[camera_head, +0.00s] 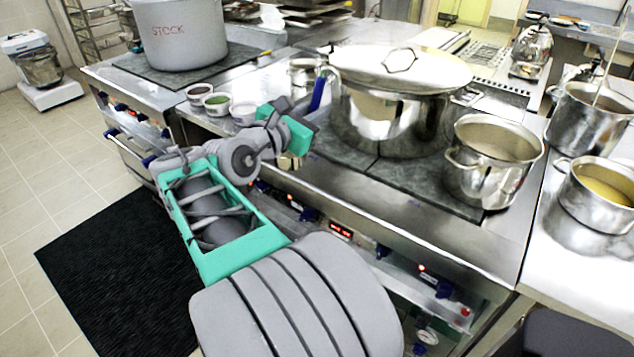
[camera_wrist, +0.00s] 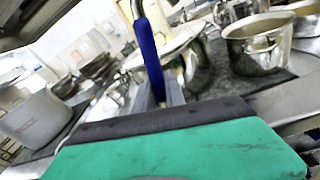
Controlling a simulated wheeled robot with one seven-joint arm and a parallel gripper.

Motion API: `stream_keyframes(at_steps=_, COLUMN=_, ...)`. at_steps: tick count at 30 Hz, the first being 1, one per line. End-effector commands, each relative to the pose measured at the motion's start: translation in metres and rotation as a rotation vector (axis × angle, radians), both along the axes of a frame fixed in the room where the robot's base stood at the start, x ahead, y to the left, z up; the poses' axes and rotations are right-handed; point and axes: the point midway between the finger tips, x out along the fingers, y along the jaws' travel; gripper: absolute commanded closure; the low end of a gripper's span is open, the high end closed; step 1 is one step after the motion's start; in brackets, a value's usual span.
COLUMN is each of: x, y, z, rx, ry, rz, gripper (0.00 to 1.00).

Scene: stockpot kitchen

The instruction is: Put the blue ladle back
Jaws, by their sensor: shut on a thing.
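The blue ladle shows its blue handle (camera_head: 319,93) in the head view, standing nearly upright just left of the big lidded pot. In the wrist view the blue handle (camera_wrist: 148,55) rises from between the fingers, with a metal part above it. My gripper (camera_wrist: 160,97) is shut on the handle. In the head view my gripper (camera_head: 302,130) is partly hidden by its own teal body, above the front of the stove. The ladle's bowl cannot be made out.
The big lidded stockpot (camera_head: 395,115) stands close right of the ladle. A smaller open pot (camera_head: 490,165) stands further right. Several small bowls (camera_head: 217,104) sit to the left. A grey STOCK pot (camera_head: 180,35) stands at the back left. Right counter pots (camera_head: 600,190) hold liquid.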

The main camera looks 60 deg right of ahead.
Motion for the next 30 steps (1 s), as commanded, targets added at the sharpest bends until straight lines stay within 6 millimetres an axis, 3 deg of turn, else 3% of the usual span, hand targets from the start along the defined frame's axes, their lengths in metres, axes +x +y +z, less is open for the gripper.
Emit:
stream_keyframes(at_steps=5, x=-0.016, y=-0.015, z=-0.005, rx=0.002, ry=0.016, rz=-0.057, gripper=1.0)
stream_keyframes(at_steps=14, x=-0.008, y=-0.098, z=-0.044, rx=0.004, ry=0.018, rz=-0.056, gripper=1.0)
stream_keyframes(at_steps=18, x=-0.003, y=-0.121, z=-0.075, rx=0.003, ry=0.018, rz=-0.052, gripper=1.0)
stream_keyframes(at_steps=26, x=-0.001, y=-0.143, z=-0.103, rx=0.003, ry=0.015, rz=-0.05, gripper=1.0)
stream_keyframes(at_steps=30, x=0.0, y=-0.141, z=-0.127, rx=0.002, ry=0.015, rz=-0.047, gripper=1.0)
